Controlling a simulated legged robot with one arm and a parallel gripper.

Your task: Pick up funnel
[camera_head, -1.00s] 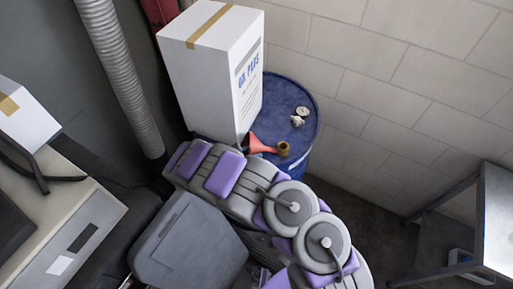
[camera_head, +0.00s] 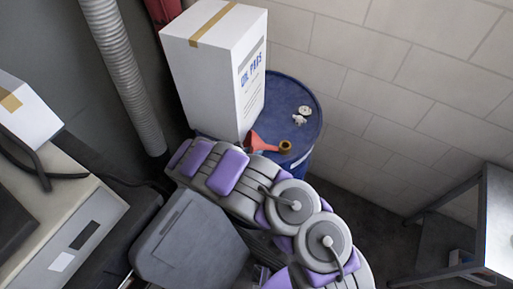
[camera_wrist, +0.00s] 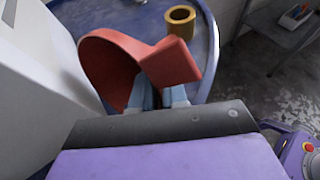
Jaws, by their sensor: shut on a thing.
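The red funnel (camera_wrist: 108,66) shows large in the wrist view, at the tips of my gripper (camera_wrist: 158,95). The gripper's light blue fingers are shut on it. Part of the funnel is hidden behind the fingers and the dark gripper body. In the head view the funnel (camera_head: 262,143) is small, beside the white box and over the blue drum's top (camera_head: 285,95). I cannot tell if it still touches the drum. My arm hides the gripper in the head view.
A tall white box (camera_head: 215,75) stands on the drum, close to the funnel's left. A brass-coloured ring (camera_head: 285,147) and small metal parts (camera_head: 301,115) lie on the drum. A brick wall is behind. A metal table (camera_head: 495,220) stands at right.

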